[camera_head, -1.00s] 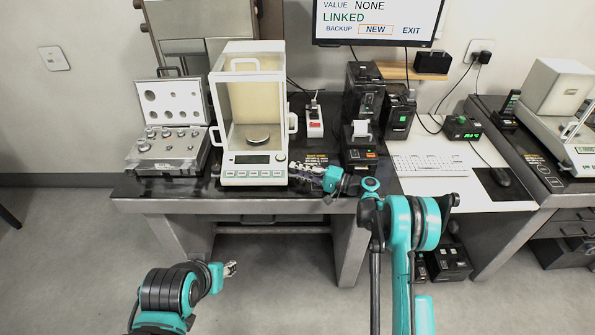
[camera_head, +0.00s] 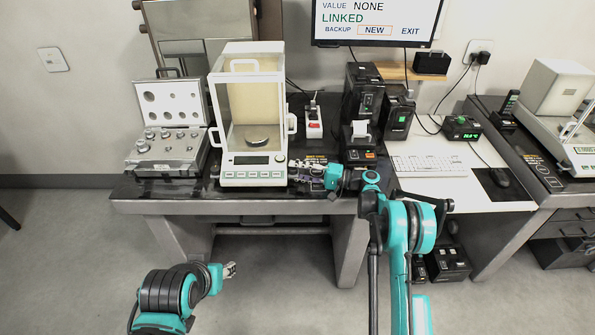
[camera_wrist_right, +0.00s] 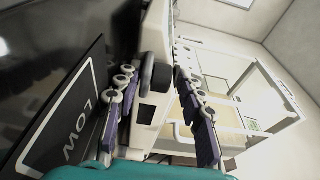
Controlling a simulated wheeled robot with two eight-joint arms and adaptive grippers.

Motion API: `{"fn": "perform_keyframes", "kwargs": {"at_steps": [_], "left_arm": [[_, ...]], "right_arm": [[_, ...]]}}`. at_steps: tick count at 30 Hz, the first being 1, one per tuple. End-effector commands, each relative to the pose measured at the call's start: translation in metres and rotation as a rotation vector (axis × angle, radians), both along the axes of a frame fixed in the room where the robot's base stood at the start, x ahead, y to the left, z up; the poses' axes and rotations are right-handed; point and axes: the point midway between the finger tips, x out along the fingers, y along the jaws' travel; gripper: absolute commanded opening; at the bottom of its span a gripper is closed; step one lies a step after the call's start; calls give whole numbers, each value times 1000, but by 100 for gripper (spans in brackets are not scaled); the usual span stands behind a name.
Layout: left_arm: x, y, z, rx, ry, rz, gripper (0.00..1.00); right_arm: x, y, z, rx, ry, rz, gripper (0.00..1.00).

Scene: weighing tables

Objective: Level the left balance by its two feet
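The left balance (camera_head: 252,181) is a white-framed draft shield with a pan inside, near the table's front edge. My right gripper (camera_head: 296,171) is at its lower right front corner. In the right wrist view, a dark round foot (camera_wrist_right: 147,71) under the white balance body (camera_wrist_right: 153,103) lies between the tips of my right gripper (camera_wrist_right: 154,77). Its two fingers stand apart, and I cannot tell if either touches the foot. The other foot is not clear to see. My left gripper (camera_head: 230,270) hangs low in front of the table, away from the balance; its fingers are too small to read.
An open weight case (camera_head: 166,170) stands left of the balance. A red-switched power strip (camera_head: 314,124) and a small printer (camera_head: 359,143) stand to its right. A dark mat marked LOW (camera_wrist_right: 60,125) lies beside my right gripper. A keyboard (camera_head: 430,165) is farther right.

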Motion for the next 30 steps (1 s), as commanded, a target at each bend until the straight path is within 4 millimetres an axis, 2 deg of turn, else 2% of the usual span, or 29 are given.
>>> {"fn": "perform_keyframes", "kwargs": {"at_steps": [8,11,21,25,30], "left_arm": [[0,0,0,0,0,0,40],[0,0,0,0,0,0,40],[0,0,0,0,0,0,40],[0,0,0,0,0,0,40],[0,0,0,0,0,0,40]], "right_arm": [[-1,-5,1,1,0,-2,38],[-3,-17,1,1,0,-4,38],[-21,-88,0,1,0,-3,38],[-26,-106,0,0,0,-2,38],[-29,-116,0,0,0,-1,38]]}}
